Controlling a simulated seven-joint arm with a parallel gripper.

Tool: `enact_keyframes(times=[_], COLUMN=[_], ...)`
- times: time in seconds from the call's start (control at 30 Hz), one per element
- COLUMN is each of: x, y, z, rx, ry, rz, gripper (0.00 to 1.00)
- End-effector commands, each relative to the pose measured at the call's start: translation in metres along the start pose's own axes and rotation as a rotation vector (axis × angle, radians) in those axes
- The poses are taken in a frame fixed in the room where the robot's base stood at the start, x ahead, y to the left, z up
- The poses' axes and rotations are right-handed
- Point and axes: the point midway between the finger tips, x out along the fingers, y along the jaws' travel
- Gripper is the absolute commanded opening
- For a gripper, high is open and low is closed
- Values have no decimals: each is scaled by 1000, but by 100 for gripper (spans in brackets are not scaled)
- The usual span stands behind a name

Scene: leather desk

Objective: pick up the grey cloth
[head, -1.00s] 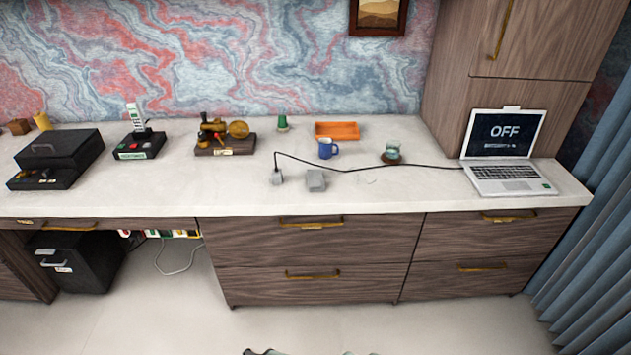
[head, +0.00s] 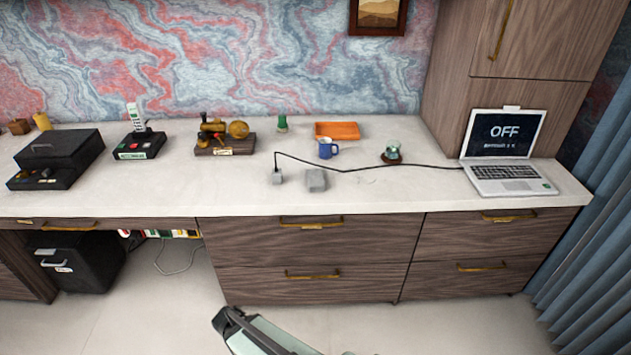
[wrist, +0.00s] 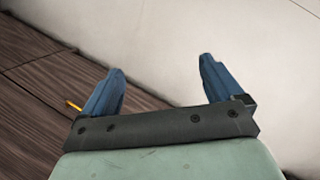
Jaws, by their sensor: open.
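A small grey folded piece (head: 316,180), which looks like the grey cloth, lies on the white countertop (head: 230,190) near its front edge, left of the laptop. My gripper shows in the wrist view (wrist: 158,75) with its two blue fingers wide apart and nothing between them. It faces the pale floor and the wooden drawer fronts, and the cloth is not in that view. In the head view my arm is at the bottom, in front of the drawers and well below the cloth; the fingertips cannot be made out there.
A black cable runs from a grey plug (head: 277,178) just left of the cloth, behind it, to the laptop (head: 508,155). A small glass (head: 392,153) is right of the mug. The counter's front edge is close.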

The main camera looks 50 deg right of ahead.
Motion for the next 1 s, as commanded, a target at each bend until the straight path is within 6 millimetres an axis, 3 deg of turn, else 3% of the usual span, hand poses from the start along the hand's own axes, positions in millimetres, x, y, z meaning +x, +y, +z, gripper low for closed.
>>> enact_keyframes(times=[0.1, 0.27, 0.5, 0.8, 1.0], x=[-27, -66, -136, -237, -304], y=[17, 42, 85, 147, 197], z=[-42, -91, -156, -220, -249], rx=[76, 179, 336, 532, 655], ry=[96, 224, 421, 669, 807], rz=[34, 76, 125, 166, 182], gripper=[94, 94, 94, 94, 94])
